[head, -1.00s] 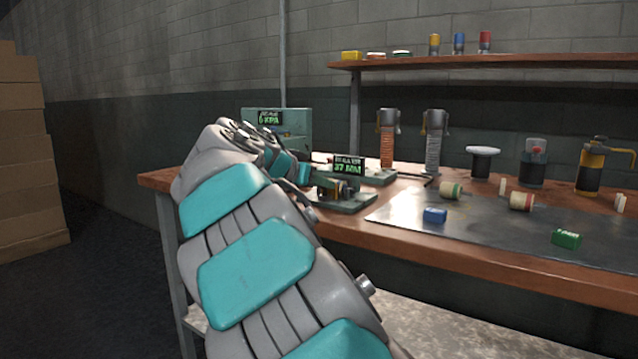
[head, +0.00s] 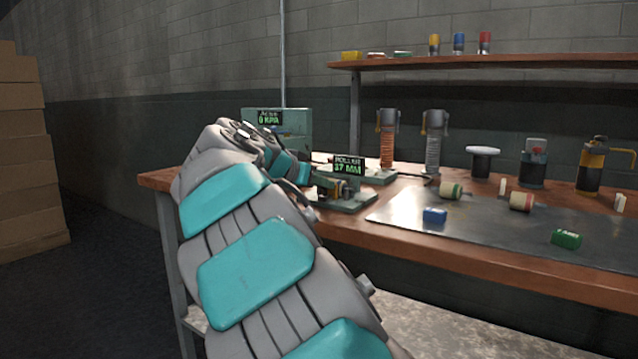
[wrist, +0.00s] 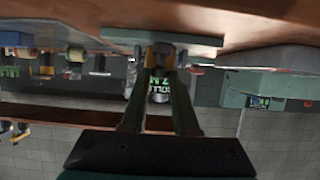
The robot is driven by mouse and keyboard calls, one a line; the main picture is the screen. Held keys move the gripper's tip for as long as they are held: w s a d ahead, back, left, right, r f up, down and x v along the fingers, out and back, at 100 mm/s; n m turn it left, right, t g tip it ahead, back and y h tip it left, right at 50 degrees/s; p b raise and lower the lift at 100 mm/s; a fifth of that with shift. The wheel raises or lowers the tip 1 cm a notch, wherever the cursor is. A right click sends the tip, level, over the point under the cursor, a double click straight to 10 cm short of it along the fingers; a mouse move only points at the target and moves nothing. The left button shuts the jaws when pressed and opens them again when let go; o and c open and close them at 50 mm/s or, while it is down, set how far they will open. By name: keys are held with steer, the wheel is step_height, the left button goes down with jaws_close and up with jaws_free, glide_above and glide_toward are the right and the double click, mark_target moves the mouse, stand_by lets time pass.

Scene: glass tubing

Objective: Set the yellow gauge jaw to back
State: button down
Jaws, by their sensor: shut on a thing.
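The roller gauge (head: 345,203) stands on the bench near its left front part, with a dark display (head: 348,165) above it that seems to read 17 MM. In the head view my gripper is mostly hidden behind my arm. In the wrist view, which looks upside down, my gripper (wrist: 162,62) reaches the gauge, and its two fingers close on a small jaw with yellow parts (wrist: 160,52). The gauge's base plate (wrist: 160,36) shows beyond the fingertips. How far along its track the jaw sits is hard to tell.
A green device with a 0 KPA display (head: 270,118) stands behind my arm. A metal sheet (head: 480,230) to the right carries a blue block (head: 435,215), a green block (head: 566,239) and rollers. Coiled posts (head: 388,140) stand behind.

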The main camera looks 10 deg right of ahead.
mark_target(323, 190)
steer(key=shift+s+a+f+b, duration=0.1)
steer(key=shift+s+a+b, duration=0.2)
steer(key=shift+b, duration=0.1)
steer(key=shift+s+a+b, duration=0.7)
steer(key=shift+s, duration=0.15)
steer(key=c, duration=0.7)
jaws_free()
steer(key=shift+s+a, duration=0.1)
steer(key=shift+o, duration=0.2)
steer(key=v, duration=0.8)
